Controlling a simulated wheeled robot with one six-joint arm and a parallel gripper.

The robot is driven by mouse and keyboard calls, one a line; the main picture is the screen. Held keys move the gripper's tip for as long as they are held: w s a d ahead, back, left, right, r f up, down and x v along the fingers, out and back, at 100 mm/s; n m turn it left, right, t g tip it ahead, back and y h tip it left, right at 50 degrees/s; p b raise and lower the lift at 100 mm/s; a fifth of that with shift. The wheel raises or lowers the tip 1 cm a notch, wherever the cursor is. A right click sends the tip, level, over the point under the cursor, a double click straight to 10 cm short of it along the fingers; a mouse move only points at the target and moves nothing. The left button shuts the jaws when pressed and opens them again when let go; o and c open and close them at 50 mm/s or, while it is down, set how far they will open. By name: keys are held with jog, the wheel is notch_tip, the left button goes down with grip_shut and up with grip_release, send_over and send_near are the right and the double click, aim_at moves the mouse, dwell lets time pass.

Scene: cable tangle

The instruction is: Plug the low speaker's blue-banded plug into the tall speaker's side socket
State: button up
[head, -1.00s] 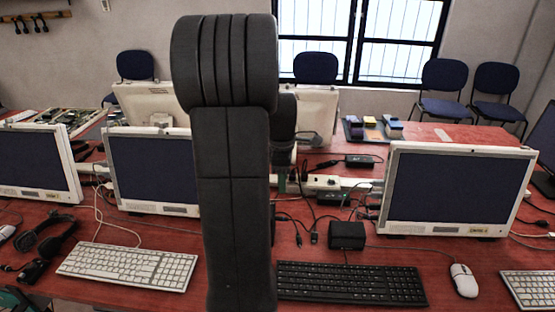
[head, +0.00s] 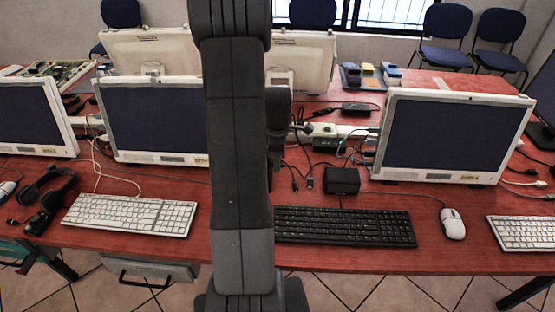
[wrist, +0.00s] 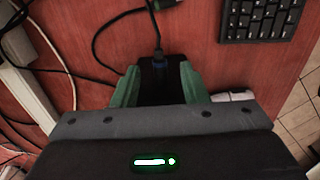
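In the wrist view my gripper (wrist: 160,78) has two green fingers set apart at either side of a dark block (wrist: 158,88). The blue-banded plug (wrist: 157,62) is between the fingertips, with its black cable running upward. The blue band meets the dark block's edge; how deep the plug sits cannot be seen. The block's lower part is hidden by my gripper's body, and I cannot tell whether it is the tall speaker. In the head view a low black box (head: 342,181), perhaps the low speaker, sits behind the black keyboard. My arm hides most of my gripper there.
A black keyboard (head: 345,226), a white mouse (head: 452,224) and a monitor (head: 450,138) are right of my arm. A white power strip (wrist: 25,85) and loose cables lie at the left of the wrist view. A white keyboard (head: 130,214) is left of my arm.

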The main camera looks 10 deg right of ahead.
jog(key=shift+f, duration=0.25)
grip_shut()
grip_release()
jog(key=shift+r, duration=0.1)
notch_tip(320, 180, up, 14)
jog(key=shift+f, duration=0.15)
dwell(0.4)
jog(key=shift+f, duration=0.15)
